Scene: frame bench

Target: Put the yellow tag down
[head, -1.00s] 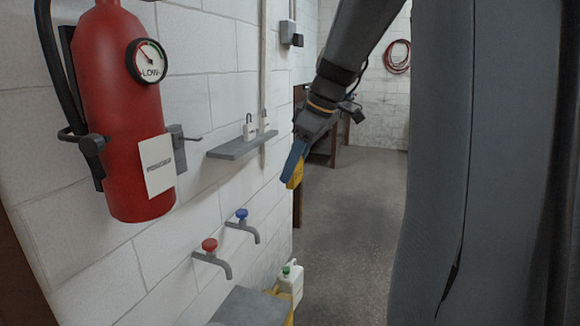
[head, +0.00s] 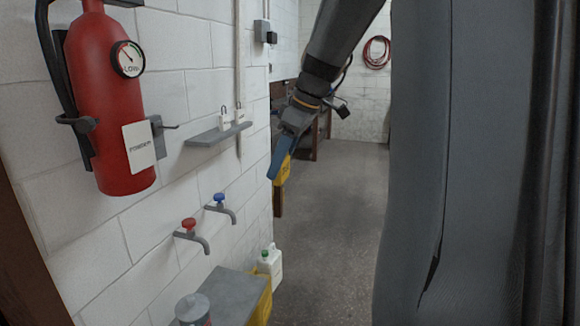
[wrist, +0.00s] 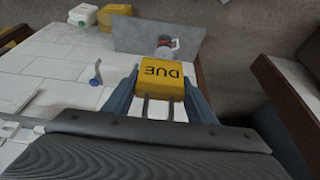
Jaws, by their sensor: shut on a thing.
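The yellow tag (wrist: 162,72) shows in the wrist view with the dark word "DUE" on it, upside down. My gripper (wrist: 160,94) is shut on it, with a blue finger at each side. In the head view my gripper (head: 279,160) hangs in the air to the right of the wall, with the yellow tag (head: 284,172) partly hidden behind a blue finger. The tag touches no surface that I can see.
A red fire extinguisher (head: 108,110) with a white label hangs at left. A small grey shelf (head: 217,134) holds white padlocks. Red (head: 188,224) and blue (head: 219,198) taps stick out below. A grey-topped bench (head: 235,292) bears a can (head: 192,308); a jug (head: 270,262) stands behind.

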